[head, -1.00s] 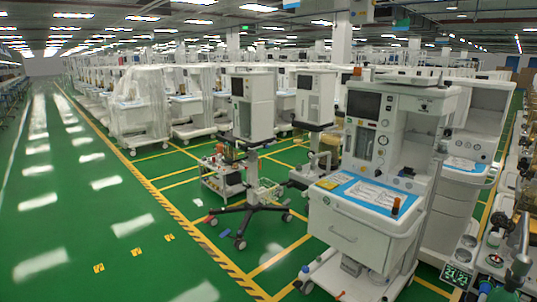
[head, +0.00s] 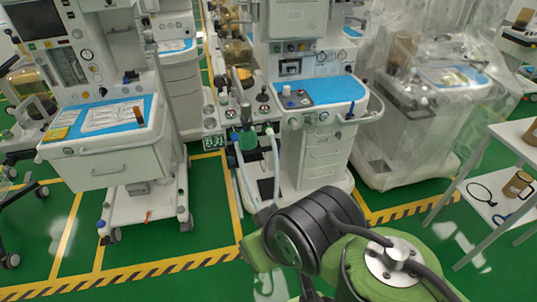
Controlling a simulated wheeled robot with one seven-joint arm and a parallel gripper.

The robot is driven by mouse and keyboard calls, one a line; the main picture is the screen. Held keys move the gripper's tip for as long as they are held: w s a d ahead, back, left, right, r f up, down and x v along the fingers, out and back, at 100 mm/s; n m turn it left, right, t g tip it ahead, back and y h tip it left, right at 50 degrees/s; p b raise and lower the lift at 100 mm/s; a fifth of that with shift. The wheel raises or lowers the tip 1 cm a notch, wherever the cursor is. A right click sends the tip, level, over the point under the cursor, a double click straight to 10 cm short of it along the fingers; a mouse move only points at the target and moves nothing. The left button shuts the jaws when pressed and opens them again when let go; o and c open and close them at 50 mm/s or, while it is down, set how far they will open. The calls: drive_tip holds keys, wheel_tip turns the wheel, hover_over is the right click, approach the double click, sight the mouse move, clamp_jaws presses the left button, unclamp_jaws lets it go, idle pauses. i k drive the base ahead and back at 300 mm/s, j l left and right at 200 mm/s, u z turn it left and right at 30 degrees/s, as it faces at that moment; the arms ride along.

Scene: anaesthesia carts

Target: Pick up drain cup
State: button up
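I cannot tell for certain which thing is the drain cup. A small brown cylinder (head: 139,117) stands on the blue top of the left cart (head: 108,165). A brown cup-like piece with a handle (head: 518,184) sits on the lower shelf of the white table at the right. Another brown piece (head: 531,132) is cut by the right edge above it. My arm shows at the bottom, but its fingers are not in view, so I cannot see what they hold.
A middle cart (head: 325,150) with a blue top and hoses stands ahead, beyond my arm. A plastic-wrapped cart (head: 415,140) is right of it. The white table (head: 480,157) stands at the right. Green floor (head: 150,285) is clear at the lower left.

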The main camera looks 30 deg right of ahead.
sight(232, 161)
drive_tip(key=z, duration=0.55)
drive_tip(key=i+j+u, duration=0.2)
drive_tip(key=i, duration=0.75)
drive_tip(key=i+j+u, duration=0.25)
drive_tip(key=i, duration=0.7)
drive_tip(key=l, duration=0.1)
